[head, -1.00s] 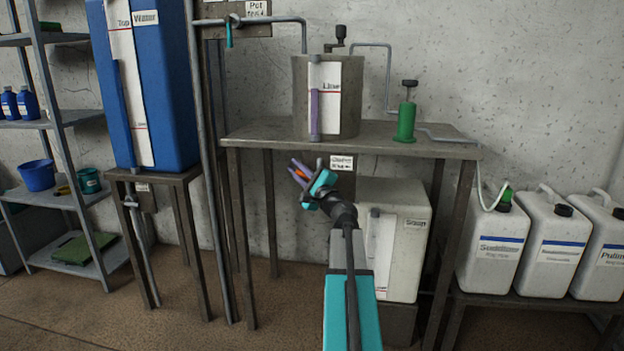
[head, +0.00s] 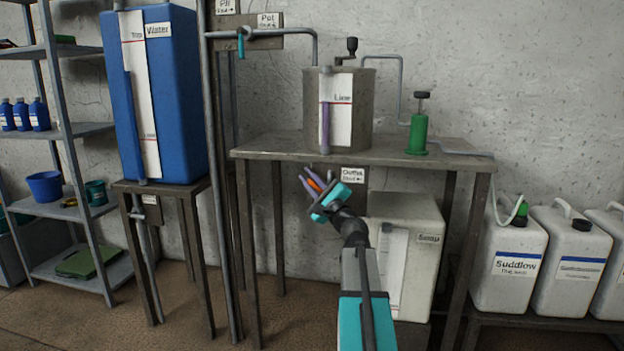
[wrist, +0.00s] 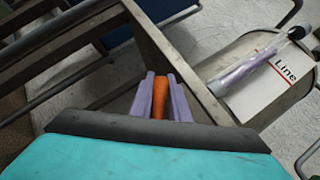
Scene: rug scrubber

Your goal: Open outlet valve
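An orange handle (head: 315,184) sits below the front of the grey table, beside a small white sign (head: 353,174) whose blurred text seems to read "Outlet". I take it for the outlet valve's handle. My gripper (head: 312,183) reaches up to it with its purple fingers on either side. In the wrist view the orange handle (wrist: 160,98) stands between the two fingertips (wrist: 160,92), with no clear gap, so the gripper looks shut on it. The valve body and pipe behind the fingers are mostly hidden.
A soap container (head: 420,225) stands beneath, close to my arm. The blue water tank (head: 185,95) is left; white canisters (head: 508,262) are right.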

